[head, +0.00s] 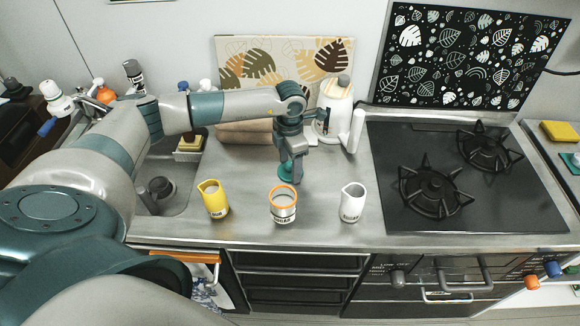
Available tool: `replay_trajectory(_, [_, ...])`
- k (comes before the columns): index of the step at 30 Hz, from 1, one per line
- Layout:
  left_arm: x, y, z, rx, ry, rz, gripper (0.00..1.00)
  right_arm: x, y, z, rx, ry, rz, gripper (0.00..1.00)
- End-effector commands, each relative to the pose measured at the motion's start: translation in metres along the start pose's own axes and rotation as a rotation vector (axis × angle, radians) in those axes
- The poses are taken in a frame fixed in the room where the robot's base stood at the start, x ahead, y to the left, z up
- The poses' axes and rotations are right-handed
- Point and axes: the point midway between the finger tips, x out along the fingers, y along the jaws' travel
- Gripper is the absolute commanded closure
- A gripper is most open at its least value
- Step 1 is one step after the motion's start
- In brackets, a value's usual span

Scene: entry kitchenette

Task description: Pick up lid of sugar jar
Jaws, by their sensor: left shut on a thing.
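The sugar jar (284,212) stands upright on the counter, a pale jar with an orange rim and a dark-lettered label. Its top is open and I see into it. My left gripper (290,168) points down just behind the jar, shut on a round teal lid (286,178). The gripper hides part of the lid. I cannot tell whether the lid touches the counter or is held above it. My right gripper is not in view.
A yellow pitcher (214,200) stands left of the jar and a white pitcher (352,203) right of it. A white kettle-like vessel (338,98) stands behind my wrist. A black gas stove (470,208) is at right, a sink (186,190) at left.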

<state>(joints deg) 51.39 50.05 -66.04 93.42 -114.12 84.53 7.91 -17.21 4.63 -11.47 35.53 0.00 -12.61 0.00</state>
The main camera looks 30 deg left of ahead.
Motion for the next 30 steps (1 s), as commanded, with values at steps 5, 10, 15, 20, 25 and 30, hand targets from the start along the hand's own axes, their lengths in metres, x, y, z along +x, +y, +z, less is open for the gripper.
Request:
replay_trajectory(5, [-0.007,0.001,0.0,0.0,-0.001,0.002,0.64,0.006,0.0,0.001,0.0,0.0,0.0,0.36])
replay_trajectory(10, [-0.025,0.001,0.001,0.001,-0.005,0.002,0.64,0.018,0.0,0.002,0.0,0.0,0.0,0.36])
replay_trajectory(15, [-0.047,-0.018,0.006,0.007,-0.005,0.0,0.64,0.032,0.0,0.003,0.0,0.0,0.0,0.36])
replay_trajectory(20, [-0.066,-0.048,0.013,0.007,-0.005,0.001,0.64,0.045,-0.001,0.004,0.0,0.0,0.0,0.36])
replay_trajectory(25, [-0.085,-0.079,0.02,0.006,-0.005,0.0,0.64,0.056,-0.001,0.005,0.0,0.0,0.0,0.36])
replay_trajectory(30, [-0.1,-0.101,0.025,0.004,-0.003,0.0,0.64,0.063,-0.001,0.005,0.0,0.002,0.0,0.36])
